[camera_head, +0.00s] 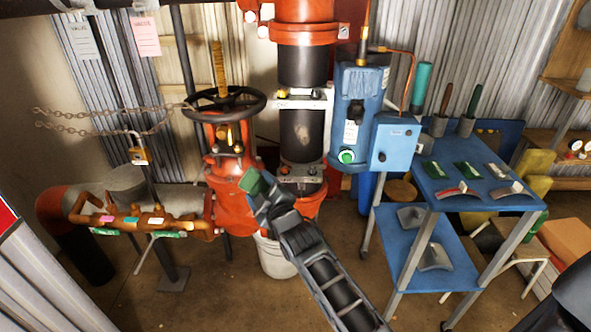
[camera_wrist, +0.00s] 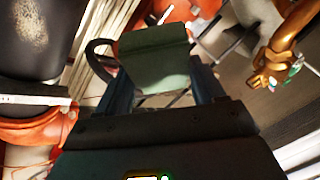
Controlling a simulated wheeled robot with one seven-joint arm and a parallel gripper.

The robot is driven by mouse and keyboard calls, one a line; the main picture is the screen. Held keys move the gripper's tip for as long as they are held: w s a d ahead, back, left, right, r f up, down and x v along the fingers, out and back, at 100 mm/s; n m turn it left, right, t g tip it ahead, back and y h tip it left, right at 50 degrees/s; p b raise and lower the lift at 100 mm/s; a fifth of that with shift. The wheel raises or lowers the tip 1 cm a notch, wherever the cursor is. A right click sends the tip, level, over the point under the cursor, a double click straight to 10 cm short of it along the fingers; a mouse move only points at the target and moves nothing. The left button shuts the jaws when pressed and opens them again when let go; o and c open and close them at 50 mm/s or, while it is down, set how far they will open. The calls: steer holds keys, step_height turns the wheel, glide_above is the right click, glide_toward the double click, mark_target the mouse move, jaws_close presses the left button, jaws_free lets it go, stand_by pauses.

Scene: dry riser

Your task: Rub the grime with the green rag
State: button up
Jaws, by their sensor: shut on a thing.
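The green rag (camera_head: 250,181) is held in my gripper (camera_head: 262,196), in front of the red valve body. In the wrist view the rag (camera_wrist: 155,62) hangs as a flat green piece between the two dark fingers. The grime looks like a pale brownish patch (camera_head: 302,130) on the black riser pipe, above and right of my gripper in the head view. It also shows as a speckled tan patch (camera_wrist: 32,24) at the upper left of the wrist view. The rag is apart from the grime.
A black handwheel (camera_head: 226,103) with an upright brass stem sits left of the pipe. A blue pump box (camera_head: 394,143) stands right of it. A blue cart (camera_head: 462,200) with small tools is at the right. A white bucket (camera_head: 275,258) stands below my gripper. Chains and a padlock (camera_head: 139,155) hang at left.

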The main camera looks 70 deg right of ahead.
steer(key=s+d+r+m+h+b, duration=0.1)
steer(key=s+d+r+h+b, duration=0.1)
steer(key=s+d+r+h, duration=0.35)
steer(key=shift+y, duration=0.45)
steer(key=shift+w+d+r+p, duration=0.15)
steer(key=shift+d+r+p, duration=0.2)
steer(key=shift+d, duration=0.75)
steer(key=shift+w+d+r+p, duration=0.2)
steer(key=shift+d+p, duration=0.3)
steer(key=shift+d, duration=0.65)
steer(key=shift+w+d+r+p, duration=0.1)
steer(key=shift+d+r+p, duration=0.25)
steer(key=shift+d, duration=0.75)
steer(key=shift+f, duration=0.1)
steer(key=shift+w+d+p, duration=0.2)
steer(key=shift+d+p, duration=0.25)
steer(key=shift+w+d+p, duration=0.2)
steer(key=shift+d+p, duration=0.25)
steer(key=shift+s, duration=0.1)
